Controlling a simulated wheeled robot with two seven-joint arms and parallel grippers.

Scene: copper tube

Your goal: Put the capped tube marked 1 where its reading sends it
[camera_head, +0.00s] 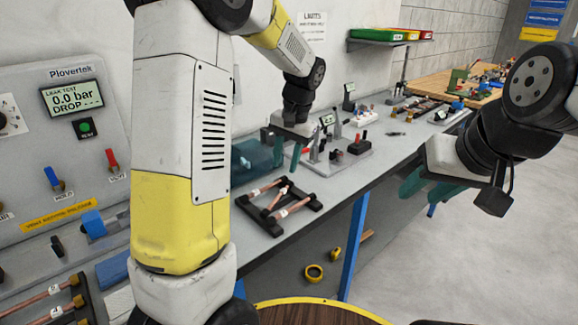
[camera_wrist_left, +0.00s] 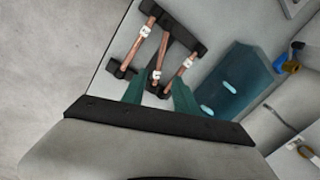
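Several copper tubes with white tags lie across a black rack (camera_head: 312,204) on the bench. The wrist view shows three of them: a left tube (camera_wrist_left: 138,46), a middle tube (camera_wrist_left: 161,52) and a right tube (camera_wrist_left: 177,77). The tag numbers are too small to read. My left gripper (camera_head: 287,158) is above the bench just behind the rack, open and empty. In the left wrist view its fingers (camera_wrist_left: 158,92) stand apart with the middle tube seen between them. My right gripper (camera_head: 428,188) hangs open and empty over the bench's front edge. The leak tester display (camera_head: 71,97) reads 0.0 bar, DROP with dashes.
A teal mat or tray (camera_head: 248,160) lies behind the rack. A grey fixture (camera_head: 345,155) with small parts stands to its right. Another rack with copper tubes (camera_head: 45,295) is at lower left, near a blue clamp (camera_head: 94,223). A limits sheet (camera_head: 312,30) hangs on the wall.

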